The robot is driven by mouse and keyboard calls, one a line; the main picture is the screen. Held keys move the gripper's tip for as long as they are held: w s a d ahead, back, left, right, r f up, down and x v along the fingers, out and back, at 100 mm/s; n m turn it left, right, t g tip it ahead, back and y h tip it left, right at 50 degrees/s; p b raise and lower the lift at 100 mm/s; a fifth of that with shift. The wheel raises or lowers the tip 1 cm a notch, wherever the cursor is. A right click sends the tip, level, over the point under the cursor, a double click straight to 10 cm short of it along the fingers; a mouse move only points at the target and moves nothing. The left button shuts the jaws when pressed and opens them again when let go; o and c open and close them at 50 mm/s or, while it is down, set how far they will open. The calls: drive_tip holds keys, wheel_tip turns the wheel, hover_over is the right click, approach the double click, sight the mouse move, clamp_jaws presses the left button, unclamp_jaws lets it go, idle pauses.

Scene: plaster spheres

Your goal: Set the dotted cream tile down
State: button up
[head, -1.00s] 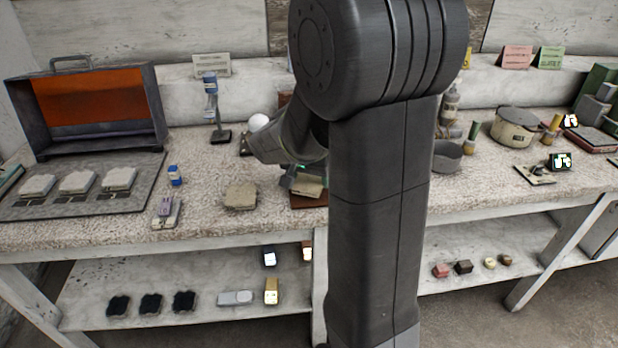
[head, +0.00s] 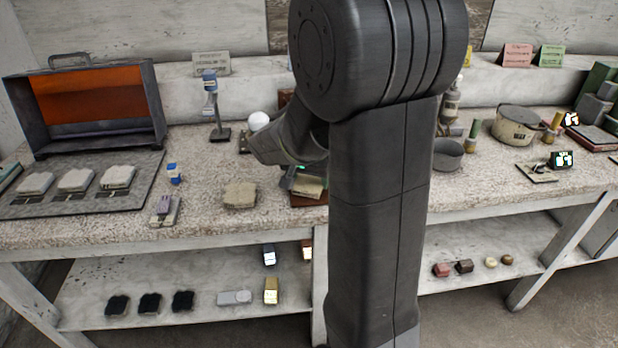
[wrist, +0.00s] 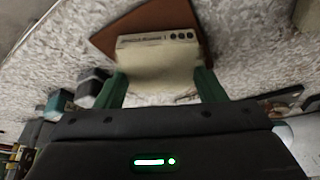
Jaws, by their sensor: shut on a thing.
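The dotted cream tile (wrist: 155,58) is between the green fingers of my gripper (wrist: 161,88) in the wrist view. Its far edge carries a line of small print and several dark dots. A brown board (wrist: 112,38) shows behind and beyond it. In the head view the tile (head: 309,187) is low over the brown board (head: 308,201), partly hidden by my arm. My gripper (head: 292,178) is at its left there. I cannot tell whether the tile touches the board.
A rough pale slab (head: 240,195) lies left of the board. A white sphere (head: 258,121) is behind my wrist. A grey bowl (head: 448,156) and a pot (head: 517,125) stand to the right. Bare benchtop lies between the slab and a small purple-grey item (head: 164,210).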

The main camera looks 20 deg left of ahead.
drive_tip(key=shift+f, duration=0.25)
drive_tip(key=o, duration=1.2)
drive_tip(key=shift+r, duration=0.1)
drive_tip(key=shift+r+p, duration=1.2)
drive_tip(key=shift+r, duration=0.8)
drive_tip(key=shift+d, duration=0.15)
